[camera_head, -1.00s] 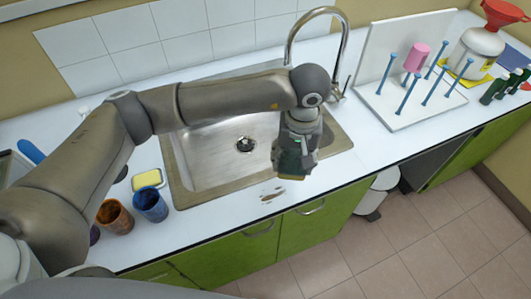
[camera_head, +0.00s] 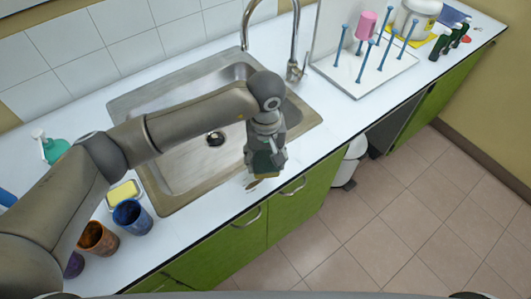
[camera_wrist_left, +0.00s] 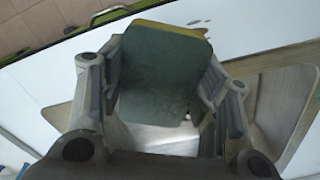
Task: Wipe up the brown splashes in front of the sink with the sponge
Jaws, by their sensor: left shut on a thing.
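My left gripper (camera_head: 264,160) is shut on a sponge, which has a dark green face and a yellow edge. The sponge (camera_wrist_left: 165,70) fills the middle of the left wrist view, between the two fingers. In the head view the sponge (camera_head: 265,168) is held over the counter strip in front of the sink (camera_head: 180,165). The brown splashes (camera_head: 253,184) are on that strip, just beside and partly behind the sponge. They also show as small dark marks in the left wrist view (camera_wrist_left: 192,22). I cannot tell whether the sponge touches the counter. My right gripper is not in view.
A yellow block in a dish (camera_head: 122,193), a blue cup (camera_head: 132,216) and a brown cup (camera_head: 97,238) stand left of the sink. The faucet (camera_head: 292,60) rises behind it. A rack with blue pegs (camera_head: 365,65) is at the right. The counter between is clear.

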